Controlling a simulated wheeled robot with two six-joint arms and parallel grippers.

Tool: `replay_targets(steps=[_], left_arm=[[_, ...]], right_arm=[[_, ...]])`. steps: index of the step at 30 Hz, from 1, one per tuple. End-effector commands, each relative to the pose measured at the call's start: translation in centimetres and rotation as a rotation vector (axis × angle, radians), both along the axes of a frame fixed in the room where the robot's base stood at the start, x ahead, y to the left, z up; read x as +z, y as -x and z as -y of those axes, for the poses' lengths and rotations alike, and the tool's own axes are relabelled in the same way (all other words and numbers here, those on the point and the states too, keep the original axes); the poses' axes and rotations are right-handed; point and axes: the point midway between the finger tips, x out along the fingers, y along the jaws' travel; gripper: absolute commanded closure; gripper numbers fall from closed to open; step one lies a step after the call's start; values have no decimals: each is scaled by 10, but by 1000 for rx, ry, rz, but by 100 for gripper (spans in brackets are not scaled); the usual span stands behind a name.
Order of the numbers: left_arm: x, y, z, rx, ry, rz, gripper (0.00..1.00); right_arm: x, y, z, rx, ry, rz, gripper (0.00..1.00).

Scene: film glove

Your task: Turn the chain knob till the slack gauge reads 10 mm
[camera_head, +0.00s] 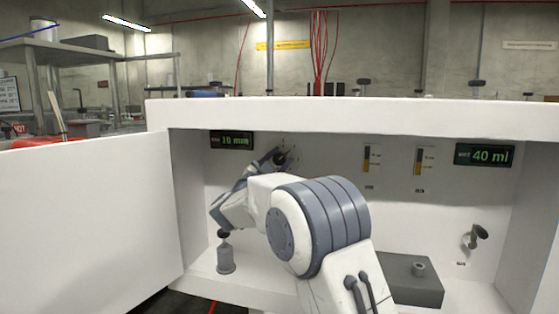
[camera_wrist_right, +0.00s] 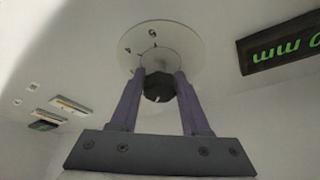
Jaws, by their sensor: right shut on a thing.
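The chain knob (camera_wrist_right: 158,88) is dark and faceted, on a round pale dial plate (camera_wrist_right: 160,38) with dark marks on the cabinet's back wall. My right gripper (camera_wrist_right: 158,76) is shut on it, one purple-grey finger on each side. In the head view my right gripper (camera_head: 277,160) reaches the knob at the back left, and my arm hides much of that spot. The slack gauge (camera_head: 232,140) is a dark display above and left of the knob; its green digits read 10 mm. My left gripper is not in view.
Another display (camera_head: 485,154) at the right reads 40 ml. Two small yellow-and-dark gauges (camera_head: 418,160) hang on the back wall. A grey bottle (camera_head: 226,258) stands at left on the cabinet floor, a grey block (camera_head: 415,280) at right. A knob (camera_head: 475,236) sticks out at right.

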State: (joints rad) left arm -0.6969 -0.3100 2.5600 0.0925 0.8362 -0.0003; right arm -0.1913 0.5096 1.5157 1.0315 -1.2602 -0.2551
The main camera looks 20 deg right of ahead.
Motion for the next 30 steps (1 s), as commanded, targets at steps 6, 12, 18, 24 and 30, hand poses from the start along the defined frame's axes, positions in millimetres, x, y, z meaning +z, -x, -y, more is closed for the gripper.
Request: replay_targets(steps=[6,12,18,24,30], left_arm=[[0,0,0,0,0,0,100],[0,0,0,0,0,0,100],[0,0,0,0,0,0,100],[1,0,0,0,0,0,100],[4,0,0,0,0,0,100]], right_arm=[[-1,0,-1,2,-1,-3,100],[-1,0,-1,1,0,-3,24],[-1,0,0,0,0,-1,24],[-5,10,-13,3,1,-4,24],[-17,36,-42,5,2,-4,24]])
